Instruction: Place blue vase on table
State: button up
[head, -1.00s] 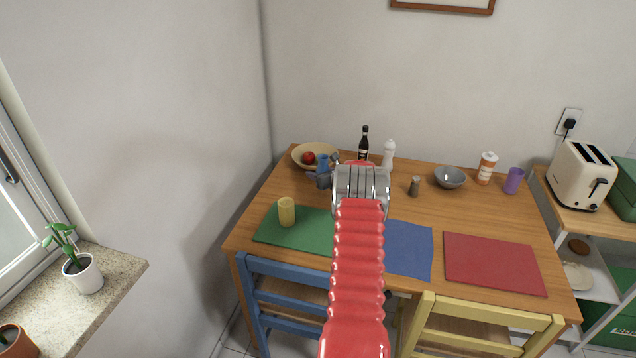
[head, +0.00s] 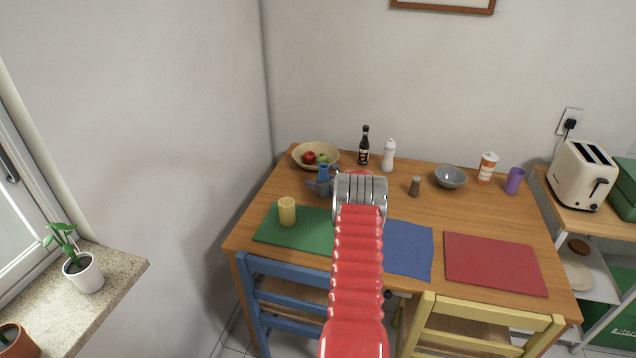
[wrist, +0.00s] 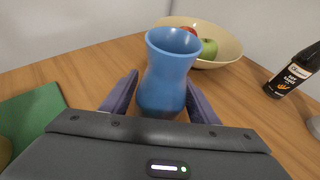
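The blue vase (wrist: 166,75) stands upright between the two dark fingers of my gripper (wrist: 161,92) in the wrist view. The fingers appear closed against its lower body; its base is hidden behind the gripper body. In the head view the vase (head: 323,173) shows just left of my wrist, over the back left of the wooden table (head: 474,212). My gripper (head: 318,186) is partly hidden there by the wrist. The vase is low over the tabletop; whether its base touches cannot be told.
A bowl with apples (head: 334,164) lies just behind the vase. A dark sauce bottle (head: 364,147) and a white shaker (head: 388,157) stand right of it. A yellow cup (head: 287,211) stands on the green mat (head: 270,232). Bare wood surrounds the vase.

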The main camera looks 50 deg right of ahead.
jog(key=shift+o, duration=0.5)
jog(key=shift+r, duration=0.1)
jog(key=shift+v, duration=0.9)
jog(key=v, duration=1)
jog(key=shift+s, duration=0.1)
